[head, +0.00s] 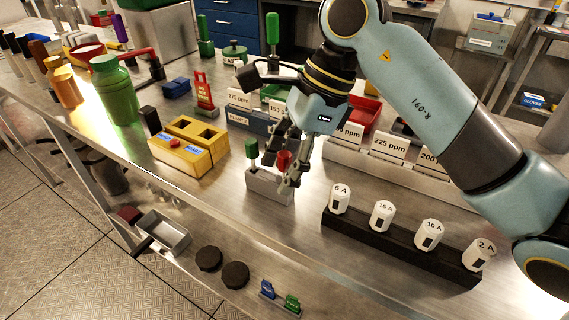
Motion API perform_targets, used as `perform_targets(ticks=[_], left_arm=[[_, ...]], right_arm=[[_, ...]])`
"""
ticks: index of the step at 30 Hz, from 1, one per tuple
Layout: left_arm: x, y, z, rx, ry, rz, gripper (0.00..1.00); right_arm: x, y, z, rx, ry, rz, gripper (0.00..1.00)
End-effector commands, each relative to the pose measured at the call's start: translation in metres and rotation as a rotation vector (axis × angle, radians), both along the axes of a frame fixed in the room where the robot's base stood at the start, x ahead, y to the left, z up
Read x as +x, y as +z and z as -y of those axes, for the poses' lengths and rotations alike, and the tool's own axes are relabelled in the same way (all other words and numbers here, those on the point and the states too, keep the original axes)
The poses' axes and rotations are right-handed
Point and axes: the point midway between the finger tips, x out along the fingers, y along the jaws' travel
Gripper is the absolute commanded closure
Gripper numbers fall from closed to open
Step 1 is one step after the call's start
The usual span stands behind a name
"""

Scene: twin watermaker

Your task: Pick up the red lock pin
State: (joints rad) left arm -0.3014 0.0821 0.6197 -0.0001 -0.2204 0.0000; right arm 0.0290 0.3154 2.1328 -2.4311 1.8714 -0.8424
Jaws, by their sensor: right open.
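The red lock pin (284,160) stands upright in a small grey holder (268,188) near the middle of the bench. A green pin (251,150) stands in the same holder to its left. My right gripper (283,166) comes down from above with its fingers around or just in front of the red pin. The fingers are open. They hide part of the red pin, and I cannot tell whether they touch it. My left gripper is not in the head view.
A yellow block (187,147) with square openings sits left of the holder. A black rack (400,247) with several white labelled knobs stands to the right. Behind are trays with ppm cards (389,146). A green bottle (114,90) stands at the left. Bare bench lies in front of the holder.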

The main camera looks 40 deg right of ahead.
Motion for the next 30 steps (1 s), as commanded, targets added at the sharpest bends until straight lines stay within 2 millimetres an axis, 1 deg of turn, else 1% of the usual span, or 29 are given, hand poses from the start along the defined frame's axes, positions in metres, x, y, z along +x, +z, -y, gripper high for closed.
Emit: perform_targets(ticks=[3,4,14,26,30], left_arm=[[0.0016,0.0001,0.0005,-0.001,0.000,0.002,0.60],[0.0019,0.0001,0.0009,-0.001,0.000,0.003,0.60],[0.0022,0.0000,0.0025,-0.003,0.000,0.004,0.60],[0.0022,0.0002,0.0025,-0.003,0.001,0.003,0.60],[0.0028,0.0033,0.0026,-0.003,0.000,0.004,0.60]], right_arm=[[0.0000,0.0003,0.0001,0.000,0.000,0.000,0.54],[0.0000,0.0003,0.0001,0.000,0.000,0.000,0.56],[0.0000,0.0006,0.0002,0.000,0.000,0.000,1.00],[0.0003,0.0011,0.0004,0.000,0.000,0.001,1.00],[0.0019,0.0057,0.0028,-0.001,-0.001,0.002,1.00]])
